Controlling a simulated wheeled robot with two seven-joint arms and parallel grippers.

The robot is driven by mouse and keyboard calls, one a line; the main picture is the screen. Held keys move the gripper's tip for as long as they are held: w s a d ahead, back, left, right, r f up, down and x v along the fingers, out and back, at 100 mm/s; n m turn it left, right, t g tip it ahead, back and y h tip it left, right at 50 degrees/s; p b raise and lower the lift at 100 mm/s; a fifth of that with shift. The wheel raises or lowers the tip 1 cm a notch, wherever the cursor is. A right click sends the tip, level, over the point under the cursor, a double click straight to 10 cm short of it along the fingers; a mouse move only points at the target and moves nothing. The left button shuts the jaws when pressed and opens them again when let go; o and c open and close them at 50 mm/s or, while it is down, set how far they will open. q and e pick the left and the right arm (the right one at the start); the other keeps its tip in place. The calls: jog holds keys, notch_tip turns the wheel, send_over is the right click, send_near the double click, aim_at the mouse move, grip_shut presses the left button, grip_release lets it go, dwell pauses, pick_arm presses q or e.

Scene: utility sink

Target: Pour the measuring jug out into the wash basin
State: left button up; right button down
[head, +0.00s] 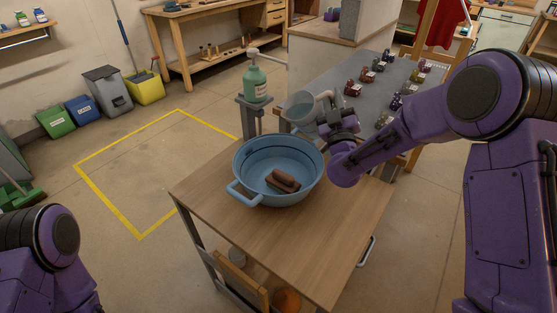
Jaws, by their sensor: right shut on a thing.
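The blue wash basin (246,160) stands on the wooden table, with a handle at its front left. A brown brush-like block (283,182) lies inside it. My right gripper (328,112) is shut on the measuring jug (299,109), a clear bluish vessel, at its right side. The jug is above the basin's back right rim and looks tilted toward the left. Whether liquid is in the jug or the basin I cannot tell. My left arm shows at the lower left, but its gripper is out of view.
A green pump bottle (255,83) stands on a small post behind the basin. A grey table (337,82) with several small dark items lies behind my right arm. The wooden table's front (270,235) is clear. An orange round thing (287,299) sits below.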

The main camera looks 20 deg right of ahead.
aim_at(316, 113)
jog(key=shift+s+a+n+b, duration=0.1)
jog(key=shift+a+n+b, duration=0.05)
jog(key=shift+n+b, duration=0.15)
jog(key=shift+a+r+n+t+y+b, duration=0.1)
jog(key=shift+n+t+y+b, duration=0.2)
jog(key=shift+t+y+b, duration=0.1)
jog(key=shift+a+n, duration=0.1)
jog(key=shift+n, duration=0.2)
jog(key=shift+s+a+n+t+y+b, duration=0.15)
jog(key=shift+a+n+t+y+b, duration=0.2)
jog(key=shift+n+b, duration=0.3)
jog(key=shift+s+a+n+t+y+b, duration=0.1)
jog(key=shift+n+t+y+b, duration=0.25)
jog(key=shift+n+y+b, duration=0.3)
jog(key=shift+s+a+n+t+y+b, duration=0.2)
jog(key=shift+a+n+y+b, duration=0.15)
jog(key=shift+n+y, duration=0.55)
jog(key=shift+s+a+n+t+y+b, duration=0.1)
jog(key=shift+a+n+t+y+b, duration=0.15)
jog(key=shift+n+y+b, duration=0.6)
jog(key=shift+s+a+n+t+y+b, duration=0.15)
jog(key=shift+a+n+y, duration=0.2)
jog(key=shift+n+y, duration=0.55)
dwell(0.4)
jog(key=shift+n+h, duration=0.25)
jog(key=shift+n, duration=0.1)
